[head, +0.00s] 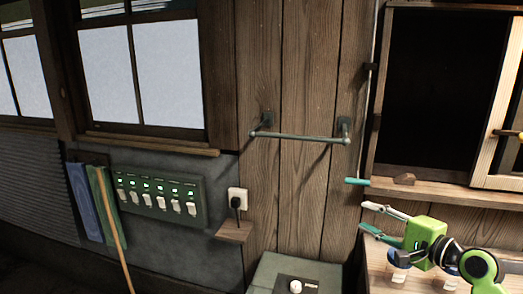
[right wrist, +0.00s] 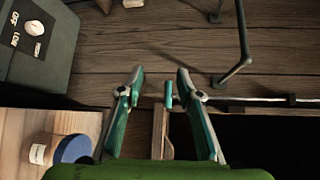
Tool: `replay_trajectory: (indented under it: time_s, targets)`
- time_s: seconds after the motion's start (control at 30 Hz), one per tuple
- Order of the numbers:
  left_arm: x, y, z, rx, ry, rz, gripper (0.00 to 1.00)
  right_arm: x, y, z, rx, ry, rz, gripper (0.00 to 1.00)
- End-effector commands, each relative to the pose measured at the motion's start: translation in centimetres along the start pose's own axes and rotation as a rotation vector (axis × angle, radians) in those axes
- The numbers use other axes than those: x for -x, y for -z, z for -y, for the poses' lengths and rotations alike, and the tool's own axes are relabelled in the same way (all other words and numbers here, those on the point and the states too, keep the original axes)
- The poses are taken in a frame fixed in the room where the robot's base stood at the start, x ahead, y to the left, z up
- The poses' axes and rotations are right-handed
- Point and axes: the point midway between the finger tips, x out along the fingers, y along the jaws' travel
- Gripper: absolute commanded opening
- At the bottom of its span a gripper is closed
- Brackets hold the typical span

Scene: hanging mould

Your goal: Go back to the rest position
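My right gripper (head: 364,216) is green with pale and teal fingers, and sits at the lower right of the head view, in front of the plank wall. In the right wrist view its two fingers (right wrist: 160,80) stand apart, with nothing gripped between them. A small teal piece (right wrist: 168,95) shows in the gap there, beyond the fingers. In the head view a teal piece (head: 357,181) sticks out by the window sill, above the gripper and apart from it. My left gripper is not in view.
A metal rail (head: 300,138) hangs on the plank wall. A green box with a knob (head: 295,286) stands below it. A wooden surface (head: 378,280) lies under my right gripper. An open window with a sill (head: 440,192) is at right. A switch panel (head: 160,198) is at left.

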Motion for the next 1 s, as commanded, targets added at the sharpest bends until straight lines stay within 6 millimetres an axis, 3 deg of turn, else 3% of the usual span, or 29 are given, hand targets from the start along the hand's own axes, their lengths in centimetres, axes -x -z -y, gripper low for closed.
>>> replay_trajectory:
  time_s: [0.13, 0.37, 0.57, 0.63, 0.77, 0.83, 0.9, 1.0]
  targets:
    - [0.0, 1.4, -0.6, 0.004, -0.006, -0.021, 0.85, -0.1, -1.2, -2.9, 0.065, -0.058, 0.005, 0.33]
    - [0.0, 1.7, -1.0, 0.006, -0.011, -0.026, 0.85, 0.1, -3.4, -8.4, 0.199, -0.171, 0.02, 0.33]
    - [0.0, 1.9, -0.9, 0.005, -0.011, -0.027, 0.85, 1.2, -6.4, -15.0, 0.372, -0.31, 0.054, 0.33]
    - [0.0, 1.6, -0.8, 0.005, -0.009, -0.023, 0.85, 2.1, -7.8, -18.1, 0.455, -0.377, 0.076, 0.33]
    - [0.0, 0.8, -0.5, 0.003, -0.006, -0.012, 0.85, 5.4, -11.5, -25.2, 0.661, -0.541, 0.147, 0.33]
    - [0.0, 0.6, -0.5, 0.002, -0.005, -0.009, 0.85, 8.3, -13.7, -29.2, 0.794, -0.647, 0.203, 0.33]
    - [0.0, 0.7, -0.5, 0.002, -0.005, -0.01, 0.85, 11.2, -15.4, -32.0, 0.91, -0.738, 0.257, 0.33]
    - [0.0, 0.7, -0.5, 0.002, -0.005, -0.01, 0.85, 14.8, -17.2, -34.6, 1.033, -0.84, 0.323, 0.33]
